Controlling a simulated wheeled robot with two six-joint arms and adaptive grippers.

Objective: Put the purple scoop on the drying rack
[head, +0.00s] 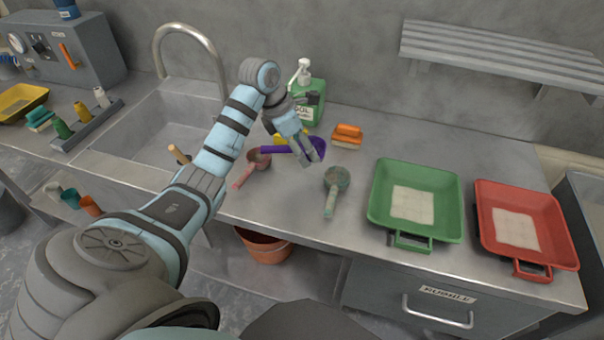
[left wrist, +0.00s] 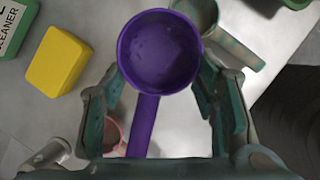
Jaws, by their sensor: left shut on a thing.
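The purple scoop (head: 276,149) is in my left gripper (head: 309,156), above the steel counter. Its round cup and straight handle show in the left wrist view (left wrist: 142,124), with the cup at the top and the handle between my fingers. My fingers hide part of the scoop in the head view. A slatted metal rack (head: 500,50) is fixed to the wall at the upper right, and it looks like the drying rack. No items show on it. My right gripper is not in view.
A pink scoop (head: 258,160) and a grey-green scoop (head: 336,180) lie on the counter (head: 290,215) near my gripper. A green tray (head: 380,205) and a red tray (head: 487,200) stand right.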

